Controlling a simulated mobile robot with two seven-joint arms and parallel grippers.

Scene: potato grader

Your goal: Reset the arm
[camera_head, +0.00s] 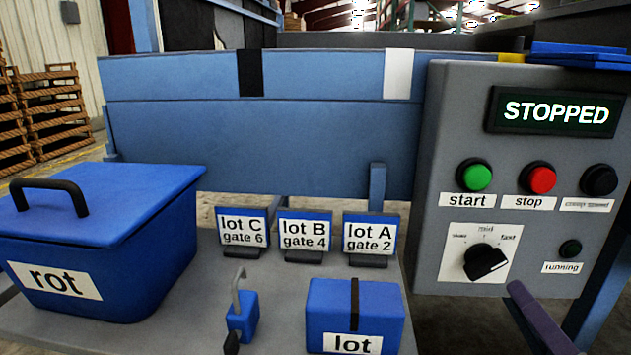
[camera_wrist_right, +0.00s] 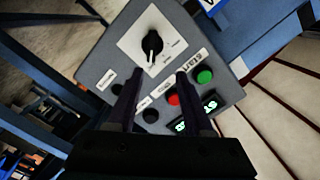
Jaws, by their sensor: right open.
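My right gripper (camera_head: 535,315) shows only in part at the lower right of the head view, as a dark purple finger in front of the lower edge of the control panel (camera_head: 437,200). In the right wrist view its two fingers (camera_wrist_right: 158,76) are apart with nothing between them. Beyond them is the panel (camera_wrist_right: 112,55), seen turned, with its selector knob (camera_wrist_right: 152,43), red button (camera_wrist_right: 173,99) and green button (camera_wrist_right: 205,76). I cannot tell whether the finger touches the panel. My left gripper is not in view.
The display (camera_head: 556,111) reads STOPPED. At the left, a grey table (camera_head: 190,318) holds a lidded blue rot bin (camera_head: 110,265), lot cards (camera_head: 305,230), a padlock-like blue item (camera_head: 243,318) and a blue lot box (camera_head: 380,310). The blue machine side (camera_head: 270,150) stands behind.

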